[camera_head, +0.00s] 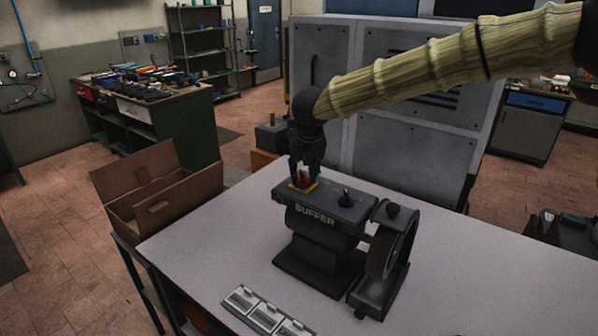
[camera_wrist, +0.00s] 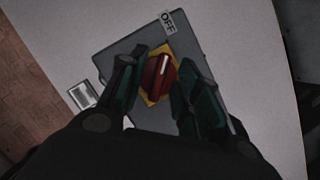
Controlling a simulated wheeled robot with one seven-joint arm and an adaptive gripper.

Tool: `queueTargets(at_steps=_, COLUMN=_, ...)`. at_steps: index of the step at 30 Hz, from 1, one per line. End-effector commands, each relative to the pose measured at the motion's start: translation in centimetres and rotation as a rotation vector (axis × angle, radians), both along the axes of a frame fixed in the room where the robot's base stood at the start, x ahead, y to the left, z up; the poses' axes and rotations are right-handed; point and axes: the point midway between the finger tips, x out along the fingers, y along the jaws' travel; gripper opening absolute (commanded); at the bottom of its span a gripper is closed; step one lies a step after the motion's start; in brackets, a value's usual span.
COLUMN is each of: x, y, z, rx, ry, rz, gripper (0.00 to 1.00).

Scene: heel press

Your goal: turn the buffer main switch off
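The main switch is a red knob (camera_wrist: 161,74) on a yellow plate (camera_wrist: 149,91), on top of the dark buffer (camera_head: 318,218). In the head view the red knob (camera_head: 302,181) shows between my fingertips. An OFF label (camera_wrist: 168,22) lies beyond the knob in the wrist view. The knob's white line points up the picture, roughly toward that label. My gripper (camera_wrist: 163,80) is above the switch, pointing down, one finger on each side of the knob. It also shows in the head view (camera_head: 303,174). The fingers look parted; I cannot tell if they touch the knob.
A second small black knob (camera_head: 346,196) stands right of the switch, and the buffer's wheel (camera_head: 384,250) is further right. A cardboard box (camera_head: 188,190) is at the table's left edge. Several cards (camera_head: 265,315) lie in front. The table (camera_head: 480,275) is clear on the right.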

Motion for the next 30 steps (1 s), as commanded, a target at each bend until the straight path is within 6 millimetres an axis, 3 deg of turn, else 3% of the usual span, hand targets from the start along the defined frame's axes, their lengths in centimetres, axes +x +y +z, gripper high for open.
queueTargets(at_steps=5, x=-0.6, y=-0.1, z=1.8, rx=0.001, ry=-0.003, rz=0.001, gripper=0.33)
queueTargets(at_steps=18, x=-3.4, y=-0.6, z=8.9, rx=0.002, ry=-0.003, rz=0.001, gripper=0.33)
queueTargets(at_steps=30, x=-4.3, y=-0.8, z=10.9, rx=0.001, ry=-0.001, rz=0.001, gripper=0.33)
